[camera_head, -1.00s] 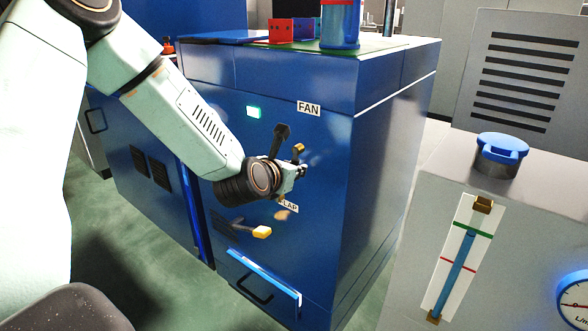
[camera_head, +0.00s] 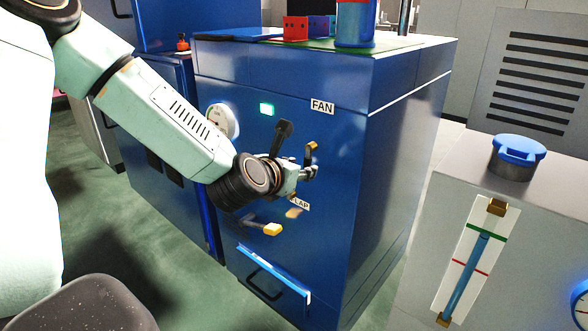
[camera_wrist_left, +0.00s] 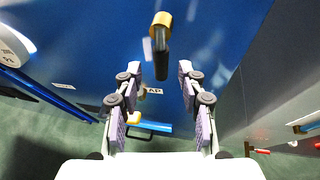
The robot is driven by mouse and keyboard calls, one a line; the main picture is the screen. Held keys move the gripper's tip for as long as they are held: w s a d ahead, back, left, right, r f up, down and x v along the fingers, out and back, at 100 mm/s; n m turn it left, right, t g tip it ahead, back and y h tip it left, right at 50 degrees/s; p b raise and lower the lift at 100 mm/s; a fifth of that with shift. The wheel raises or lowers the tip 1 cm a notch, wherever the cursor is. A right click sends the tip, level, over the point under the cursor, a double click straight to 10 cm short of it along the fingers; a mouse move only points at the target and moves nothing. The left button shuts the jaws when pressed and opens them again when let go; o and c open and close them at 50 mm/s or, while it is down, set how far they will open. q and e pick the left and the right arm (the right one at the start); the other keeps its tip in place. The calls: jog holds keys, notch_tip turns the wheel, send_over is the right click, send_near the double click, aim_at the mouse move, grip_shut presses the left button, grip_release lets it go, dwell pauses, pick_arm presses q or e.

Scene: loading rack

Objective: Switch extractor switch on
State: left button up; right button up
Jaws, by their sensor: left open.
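The switch lever below the FAN label (camera_head: 322,107) is dark with a gold-orange tip (camera_head: 312,147). It sits on the blue cabinet front and its tip is up. In the left wrist view the dark lever (camera_wrist_left: 162,52) shows upright beyond the fingertips, roughly centred between them. My left gripper (camera_head: 312,173) is open and empty, just below the lever's tip in the head view. Whether it touches the lever I cannot tell. My right gripper is not in view.
A yellow-tipped lever (camera_head: 271,230) is lower on the cabinet, near the FLAP label (camera_head: 300,203). A lit green lamp (camera_head: 267,109) and a round gauge (camera_head: 222,120) are above. A grey unit with a blue cap (camera_head: 519,150) stands at the right.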

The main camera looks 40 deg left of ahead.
pick_arm(q)
jog(key=shift+v, duration=1.55)
jog(key=s+d+f+m+g+h, duration=0.1)
jog(key=s+d+f+m+g, duration=0.15)
jog(key=f+m, duration=0.45)
jog(key=s+d+f+m+g+h, duration=0.1)
jog(key=s+d+f+m, duration=0.2)
jog(key=m, duration=0.8)
jog(key=s+d+f+m+g+h, duration=0.1)
jog(key=s+d+f+m+g, duration=0.15)
jog(key=f+m, duration=0.45)
jog(key=s+d+f+m+g, duration=0.1)
jog(key=s+f+m+g, duration=0.1)
jog(key=s, duration=0.6)
jog(key=s+d+f+m+g+p, duration=0.1)
jog(key=s+d+f+m+g, duration=0.1)
jog(key=s+f+m, duration=0.3)
jog(key=s+d+f+m+g, duration=0.1)
jog(key=s+f+m+g, duration=0.2)
jog(key=s+f, duration=0.4)
jog(key=s+m, duration=0.1)
jog(key=s, duration=0.4)
jog(key=shift+d+g+y+p, duration=0.3)
jog(key=shift+y+p, duration=0.1)
